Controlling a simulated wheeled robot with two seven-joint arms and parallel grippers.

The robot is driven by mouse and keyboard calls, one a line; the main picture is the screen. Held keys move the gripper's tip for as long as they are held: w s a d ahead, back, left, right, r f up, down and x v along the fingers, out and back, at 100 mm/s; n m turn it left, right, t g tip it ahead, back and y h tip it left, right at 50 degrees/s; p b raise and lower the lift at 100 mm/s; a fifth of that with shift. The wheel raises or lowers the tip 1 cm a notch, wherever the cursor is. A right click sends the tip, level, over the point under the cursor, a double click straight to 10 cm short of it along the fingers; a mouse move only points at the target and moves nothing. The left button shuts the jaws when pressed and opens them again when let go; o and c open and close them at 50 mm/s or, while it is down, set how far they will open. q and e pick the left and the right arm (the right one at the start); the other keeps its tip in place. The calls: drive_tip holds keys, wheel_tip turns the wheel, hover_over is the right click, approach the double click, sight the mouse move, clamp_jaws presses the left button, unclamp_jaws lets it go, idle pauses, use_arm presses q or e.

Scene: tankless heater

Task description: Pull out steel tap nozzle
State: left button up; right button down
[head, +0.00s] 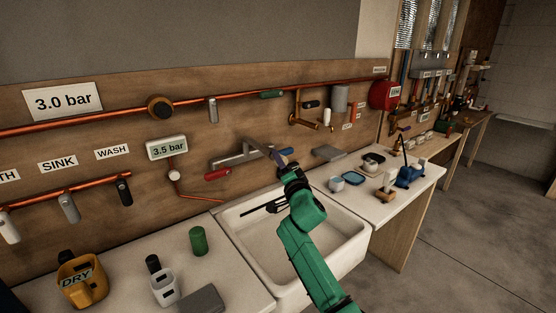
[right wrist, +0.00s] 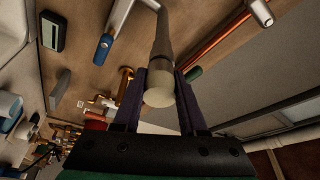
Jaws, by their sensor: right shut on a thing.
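The grey steel tap (head: 238,158) is mounted on the wooden wall panel above the white sink (head: 353,246). It has a red handle (head: 217,174) and a blue handle, which shows clearly in the right wrist view (right wrist: 103,48). My right gripper (head: 283,158) is at the outer end of the tap's spout. In the right wrist view, its dark purple fingers (right wrist: 160,88) are shut on the steel nozzle (right wrist: 163,45), one on each side. The nozzle's pale round end (right wrist: 159,97) faces the camera. My left gripper is not in view.
A copper pipe (head: 110,118) runs along the panel above the tap. A yellow jug (head: 81,281) and a green cylinder (head: 198,241) stand on the counter left of the sink. Small containers and a blue tool (head: 409,177) stand on the right counter.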

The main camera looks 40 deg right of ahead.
drive_tip(key=shift+s+f+p, duration=0.4)
drive_tip(key=shift+s+p, duration=0.1)
drive_tip(key=shift+s, duration=0.35)
idle(0.6)
drive_tip(key=shift+d, duration=0.2)
drive_tip(key=shift+s+a+r, duration=0.1)
drive_tip(key=shift+s+r, duration=0.05)
drive_tip(key=shift+r, duration=0.1)
drive_tip(key=shift+s+p, duration=1.3)
drive_tip(key=shift+s, duration=1.15)
drive_tip(key=shift+a, duration=0.1)
